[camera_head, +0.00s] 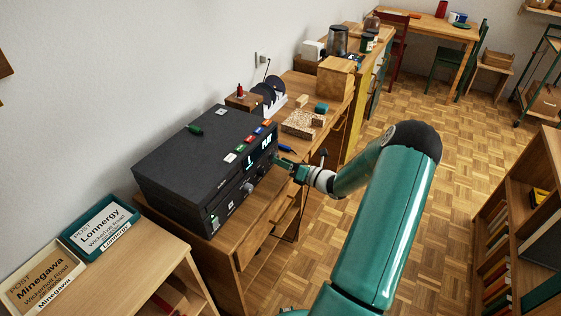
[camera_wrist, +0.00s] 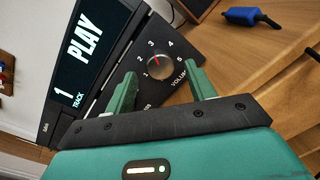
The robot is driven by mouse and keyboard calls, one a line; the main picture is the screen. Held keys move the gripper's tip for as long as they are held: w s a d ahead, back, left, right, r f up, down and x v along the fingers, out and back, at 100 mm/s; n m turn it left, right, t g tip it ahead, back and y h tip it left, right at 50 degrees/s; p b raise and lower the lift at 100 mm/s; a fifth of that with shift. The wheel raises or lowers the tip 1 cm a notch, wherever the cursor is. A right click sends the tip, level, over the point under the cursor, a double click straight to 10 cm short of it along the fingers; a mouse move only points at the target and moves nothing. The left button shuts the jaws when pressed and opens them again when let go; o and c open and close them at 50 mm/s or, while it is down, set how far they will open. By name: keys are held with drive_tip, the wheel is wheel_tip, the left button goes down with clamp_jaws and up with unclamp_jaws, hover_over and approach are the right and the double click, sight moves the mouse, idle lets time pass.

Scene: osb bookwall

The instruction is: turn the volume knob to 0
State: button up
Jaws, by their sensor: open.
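The volume knob (camera_wrist: 160,66) is a round silver dial on the black front panel of a player, ringed by the numbers 1 to 5 that I can read. Its red mark appears to point between 2 and 3; the 0 is not visible. My gripper (camera_wrist: 161,76) is open, with one green finger on either side of the knob; I cannot tell whether they touch it. In the head view the black player (camera_head: 190,160) sits on a wooden bench, and my gripper (camera_head: 284,163) is at the right end of its front.
The lit display (camera_wrist: 84,45) reads PLAY and track 1. A blue-handled tool (camera_wrist: 250,16) lies on the bench near the player. Coloured labelled blocks (camera_head: 248,139) and a green item (camera_head: 195,128) are on the player's top. A bookshelf (camera_head: 510,230) stands right; parquet floor is free between.

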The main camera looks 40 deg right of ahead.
drive_tip(key=shift+w+a, duration=0.15)
drive_tip(key=shift+w, duration=0.55)
drive_tip(key=c, duration=1)
